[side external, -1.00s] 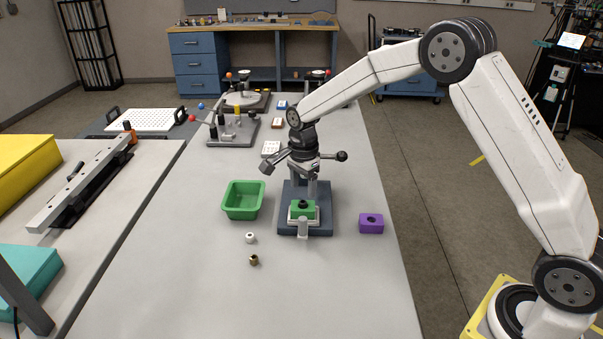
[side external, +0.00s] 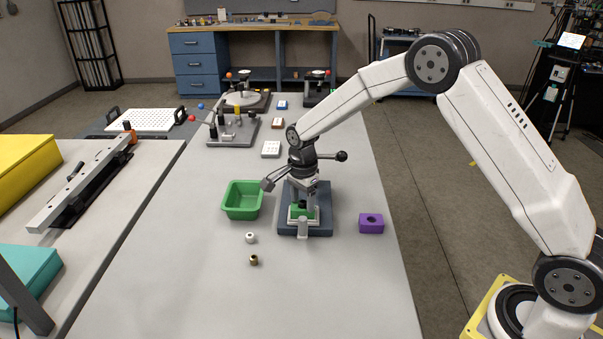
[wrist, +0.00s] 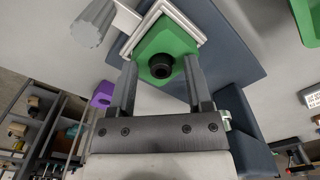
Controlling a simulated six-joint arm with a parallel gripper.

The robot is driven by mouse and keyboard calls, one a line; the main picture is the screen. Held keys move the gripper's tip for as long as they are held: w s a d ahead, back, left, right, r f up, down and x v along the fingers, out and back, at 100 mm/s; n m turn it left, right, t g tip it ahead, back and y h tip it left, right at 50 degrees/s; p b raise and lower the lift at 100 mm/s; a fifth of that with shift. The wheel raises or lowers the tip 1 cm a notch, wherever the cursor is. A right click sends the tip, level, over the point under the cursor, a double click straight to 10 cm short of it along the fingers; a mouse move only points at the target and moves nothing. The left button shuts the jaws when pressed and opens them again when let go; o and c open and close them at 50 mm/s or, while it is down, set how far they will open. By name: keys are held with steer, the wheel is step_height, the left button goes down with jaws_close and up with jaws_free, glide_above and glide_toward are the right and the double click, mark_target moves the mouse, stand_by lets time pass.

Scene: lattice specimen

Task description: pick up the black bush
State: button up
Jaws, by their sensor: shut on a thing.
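The black bush (wrist: 161,66) is a short dark ring with a hole, seated in the green block (wrist: 176,43). In the side external view the bush (side external: 302,204) shows small at the top of the green block (side external: 308,213). My gripper (wrist: 160,72) has one finger on each side of the bush, shut on it. In the side view my gripper (side external: 302,196) is down at the block, and its fingertips are hard to make out. The bush is still at the block; no clear lift shows.
A grey press stands around the block on a blue-grey base (side external: 322,222), its black lever knob (side external: 341,156) to the right. A green bin (side external: 242,213) is left, a purple block (side external: 371,223) right. A white bush (side external: 250,238) and a brass bush (side external: 254,260) lie in front.

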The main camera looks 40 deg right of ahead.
mark_target(302, 202)
jaws_close()
steer(key=shift+r, duration=0.1)
steer(key=shift+w+r, duration=0.1)
steer(key=shift+r, duration=0.45)
step_height(302, 202, up, 2)
steer(key=s+r, duration=0.9)
steer(key=s, duration=0.5)
steer(key=shift+r, duration=0.35)
steer(key=shift+s, duration=0.1)
